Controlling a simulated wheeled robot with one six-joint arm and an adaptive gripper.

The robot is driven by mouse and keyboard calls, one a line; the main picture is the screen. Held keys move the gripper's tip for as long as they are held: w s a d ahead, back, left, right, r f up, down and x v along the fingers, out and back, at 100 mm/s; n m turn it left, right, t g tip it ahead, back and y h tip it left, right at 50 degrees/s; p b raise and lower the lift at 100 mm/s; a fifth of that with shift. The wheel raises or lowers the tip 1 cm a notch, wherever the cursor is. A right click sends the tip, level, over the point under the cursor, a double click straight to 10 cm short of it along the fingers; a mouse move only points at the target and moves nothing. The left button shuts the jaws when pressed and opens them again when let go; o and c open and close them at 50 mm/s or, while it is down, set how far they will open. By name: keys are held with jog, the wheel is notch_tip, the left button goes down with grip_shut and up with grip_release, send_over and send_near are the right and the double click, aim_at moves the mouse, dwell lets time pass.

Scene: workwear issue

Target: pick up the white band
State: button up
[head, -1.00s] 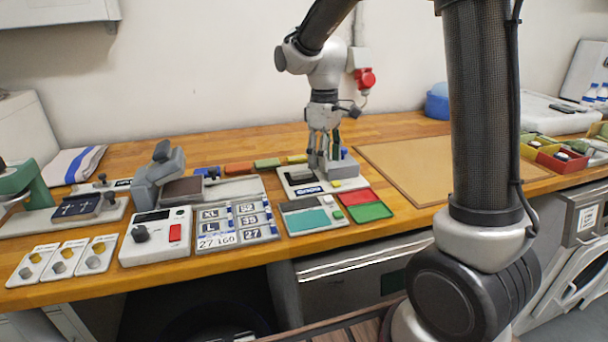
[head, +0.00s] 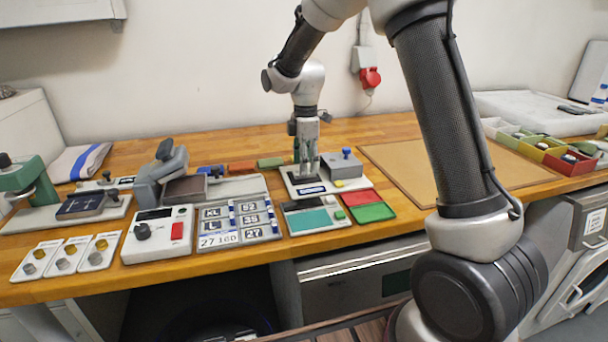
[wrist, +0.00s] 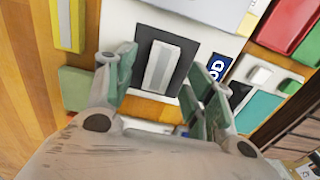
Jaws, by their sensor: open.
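The white band (wrist: 161,66) shows in the wrist view as a short pale strip lying on a dark square pad (wrist: 143,40) of a white device (wrist: 216,40). My gripper (wrist: 163,76) is open, with its green-padded fingers on either side of the band and nothing clearly held. In the head view my gripper (head: 306,172) points down over the same white device (head: 327,186), and its fingers hide the band there. I cannot tell how far the fingertips are above the pad.
A blue-knobbed grey block (head: 343,164) stands on the device, right of my gripper. Behind lie a green strip (head: 270,162) and a red-brown strip (head: 241,168). Red and green trays (head: 373,212) and a teal-faced panel (head: 312,220) are in front. A bare tan board (head: 440,170) lies right.

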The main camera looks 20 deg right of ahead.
notch_tip(320, 180, down, 2)
jog(key=shift+f, duration=0.1)
jog(key=shift+c, duration=0.4)
jog(key=c, duration=0.8)
